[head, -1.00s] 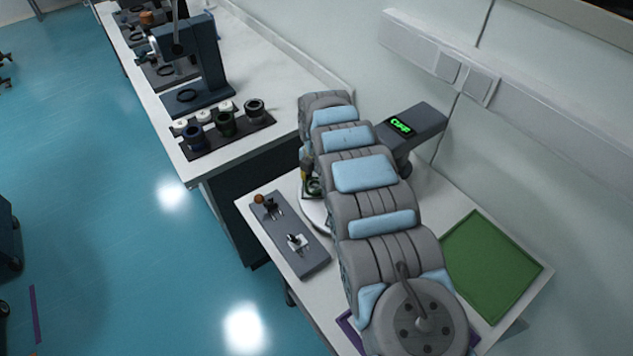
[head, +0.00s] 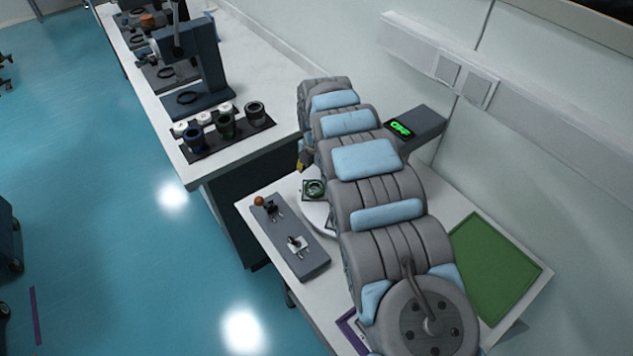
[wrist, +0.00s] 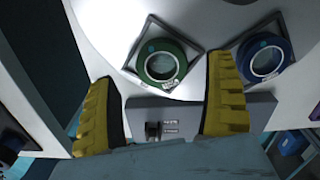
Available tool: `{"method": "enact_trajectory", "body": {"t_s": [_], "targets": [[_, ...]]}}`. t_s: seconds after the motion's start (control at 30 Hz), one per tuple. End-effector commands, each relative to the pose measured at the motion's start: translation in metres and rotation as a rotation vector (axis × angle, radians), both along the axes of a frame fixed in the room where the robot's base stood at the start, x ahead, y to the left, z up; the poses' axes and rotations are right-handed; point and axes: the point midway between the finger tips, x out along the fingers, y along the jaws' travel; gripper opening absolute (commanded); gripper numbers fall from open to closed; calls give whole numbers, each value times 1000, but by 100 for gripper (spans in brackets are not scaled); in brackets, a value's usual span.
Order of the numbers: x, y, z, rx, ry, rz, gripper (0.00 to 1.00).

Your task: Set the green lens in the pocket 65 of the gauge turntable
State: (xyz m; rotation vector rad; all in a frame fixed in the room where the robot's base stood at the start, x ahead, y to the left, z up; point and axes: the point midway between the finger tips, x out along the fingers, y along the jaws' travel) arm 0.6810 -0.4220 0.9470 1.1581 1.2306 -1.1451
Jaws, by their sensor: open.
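The green lens (head: 314,188), a dark green ring around clear glass, sits within a square frame on the white turntable (head: 319,215). The wrist view shows the green lens (wrist: 149,69) in its square pocket, looking flat, with small lettering I cannot read. The pocket's number cannot be made out. My gripper (wrist: 162,75) is open, its yellow fingers apart on either side of the picture, with nothing between their pads. In the head view one yellow fingertip (head: 304,160) shows just behind the lens; my arm hides much of the turntable.
A blue lens (wrist: 267,60) sits in the neighbouring square pocket. A grey control plate (head: 291,240) with a lever and a switch lies left of the turntable. A green-lit display (head: 401,129) stands behind. A green tray (head: 497,268) is at right.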

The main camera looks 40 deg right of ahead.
Motion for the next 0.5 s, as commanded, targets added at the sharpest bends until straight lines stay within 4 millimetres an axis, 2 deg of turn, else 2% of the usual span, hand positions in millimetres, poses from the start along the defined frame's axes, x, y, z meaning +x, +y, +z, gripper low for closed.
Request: {"method": "enact_trajectory", "body": {"t_s": [0.03,0.3,0.5], "targets": [[0,-1,10,-3,-1,0,86],[-1,-1,53,-3,-1,0,86],[-1,0,79,-1,-1,-1,86]]}}
